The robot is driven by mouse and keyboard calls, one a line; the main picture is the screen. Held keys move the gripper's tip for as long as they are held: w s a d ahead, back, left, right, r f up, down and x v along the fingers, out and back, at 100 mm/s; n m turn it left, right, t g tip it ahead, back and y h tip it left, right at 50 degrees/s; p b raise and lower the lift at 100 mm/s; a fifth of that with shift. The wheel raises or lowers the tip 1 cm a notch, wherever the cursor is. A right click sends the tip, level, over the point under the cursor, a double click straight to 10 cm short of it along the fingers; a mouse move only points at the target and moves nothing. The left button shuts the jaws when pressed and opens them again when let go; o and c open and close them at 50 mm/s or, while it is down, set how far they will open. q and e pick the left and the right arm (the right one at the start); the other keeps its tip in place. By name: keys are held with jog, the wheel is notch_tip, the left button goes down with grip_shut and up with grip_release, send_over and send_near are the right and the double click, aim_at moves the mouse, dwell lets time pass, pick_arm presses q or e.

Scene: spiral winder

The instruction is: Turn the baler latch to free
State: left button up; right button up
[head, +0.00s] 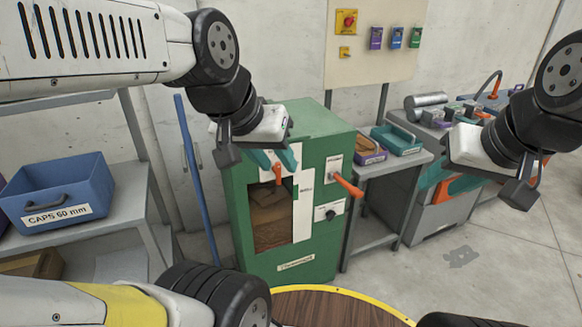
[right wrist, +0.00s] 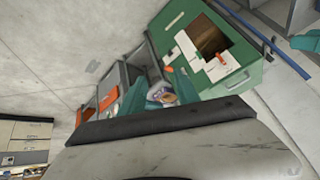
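The green baler cabinet (head: 315,130) stands ahead, with an open window showing brown material. One orange handle (head: 278,174) is at the window's top, and an orange lever (head: 347,184) juts from a white plate on the right of the front. I cannot tell which is the latch. My left gripper (head: 275,160) is in front of the upper window; its teal fingers are apart, just above the orange handle, contact unclear. My right gripper (head: 440,180) is to the right of the baler, away from it. Its teal fingers are spread and empty in the right wrist view (right wrist: 158,95).
A black knob (head: 327,213) sits below the lever. A blue bin (head: 60,190) stands on the left shelf, with a blue pole (head: 197,180) beside the baler. A grey side table (head: 385,170) carries trays. A round wooden top (head: 325,308) is in front. The right floor is clear.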

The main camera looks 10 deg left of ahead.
aim_at(279, 170)
jog(key=w+a+f+n+t, duration=0.1)
jog(key=w+a, duration=0.2)
jog(key=w, duration=0.4)
jog(key=w+a+f+n+t+y, duration=0.1)
jog(key=w+a, duration=0.3)
jog(key=w, duration=0.4)
jog(key=w+a+f+n+t, duration=0.1)
jog(key=w+a+f, duration=0.15)
jog(key=w, duration=0.45)
jog(key=w+a+f+n+t+y, duration=0.1)
jog(key=w+a+f+y, duration=0.15)
jog(key=w+a, duration=0.3)
jog(key=w+a+f+n+t+y, duration=0.1)
jog(key=w+a+f, duration=0.3)
jog(key=a, duration=0.2)
jog(key=s+a+f+n+t+y, duration=0.2)
jog(key=s+a+f+t+y, duration=0.15)
jog(key=a+f, duration=1.05)
jog(key=x, duration=0.7)
jog(key=shift+w+d+f, duration=0.25)
jog(key=shift+w+f, duration=0.05)
jog(key=shift+w, duration=0.15)
jog(key=shift+c, duration=0.2)
grip_shut()
